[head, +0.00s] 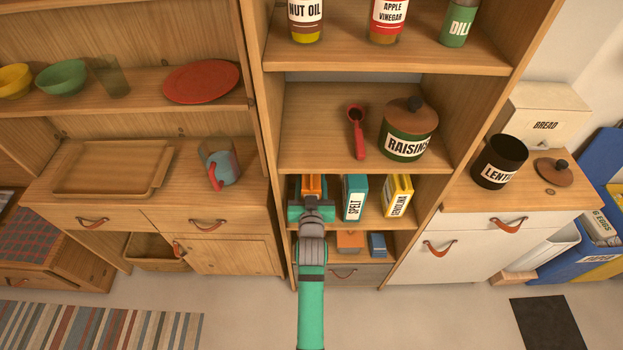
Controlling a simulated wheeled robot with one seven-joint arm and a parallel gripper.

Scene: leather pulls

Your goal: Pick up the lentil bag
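My gripper (312,188) is in front of the middle shelf of the tall cabinet, at its left side. An orange package (312,186) shows between its dark fingers. The gripper hides most of this package and any label, so I cannot tell for sure that it is the lentil bag. I cannot tell whether the fingers touch it. A black canister (499,161) with a label starting "LENTI" stands open on the right counter, its wooden lid (553,172) beside it.
Right of my gripper stand a teal SPELT box (354,197) and a yellow SEMOLINA box (397,196). Above are a red scoop (356,132) and a RAISINS pot (409,130). The cabinet's side panels and shelf above hem in the space. The floor in front looks clear.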

